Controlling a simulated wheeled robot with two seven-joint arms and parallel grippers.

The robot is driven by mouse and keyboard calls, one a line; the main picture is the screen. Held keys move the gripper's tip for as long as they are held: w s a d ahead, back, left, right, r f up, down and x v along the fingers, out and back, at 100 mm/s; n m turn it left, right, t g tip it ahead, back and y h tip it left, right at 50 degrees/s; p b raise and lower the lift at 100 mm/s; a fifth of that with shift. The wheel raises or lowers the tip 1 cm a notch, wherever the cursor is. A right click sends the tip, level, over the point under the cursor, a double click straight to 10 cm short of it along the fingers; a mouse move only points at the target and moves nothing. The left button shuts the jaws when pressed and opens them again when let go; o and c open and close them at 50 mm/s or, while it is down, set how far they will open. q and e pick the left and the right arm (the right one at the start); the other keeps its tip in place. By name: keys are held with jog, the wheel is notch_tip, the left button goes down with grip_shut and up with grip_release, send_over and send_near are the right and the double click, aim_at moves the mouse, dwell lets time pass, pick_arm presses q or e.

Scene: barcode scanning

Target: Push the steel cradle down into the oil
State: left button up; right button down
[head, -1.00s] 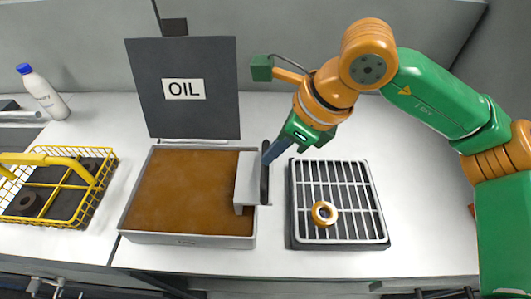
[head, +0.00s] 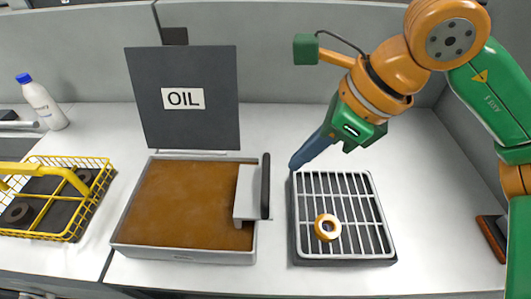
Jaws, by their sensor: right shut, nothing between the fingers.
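The oil tank (head: 180,253) is a shallow grey box filled with brown oil (head: 185,205), with a black "OIL" panel (head: 183,125) upright behind it. What looks like the steel cradle (head: 247,190) is a pale grey piece with an upright black handle (head: 265,185) at the tank's right side. How deep it sits in the oil cannot be told. My right gripper (head: 296,164) is shut and empty, above the back left corner of the draining rack, to the right of the handle and apart from it. My left gripper is out of view.
A black draining rack (head: 350,245) with grey bars stands right of the tank, a gold ring (head: 327,228) on it. A yellow wire basket (head: 70,235) with dark rings is at left. A white bottle (head: 42,103) with a blue cap stands behind it. The counter (head: 440,235) right of the rack is mostly clear.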

jog(key=v, duration=0.3)
jog(key=shift+s+d+r, duration=0.1)
jog(key=shift+d+r, duration=0.1)
jog(key=shift+r, duration=0.15)
dwell(0.6)
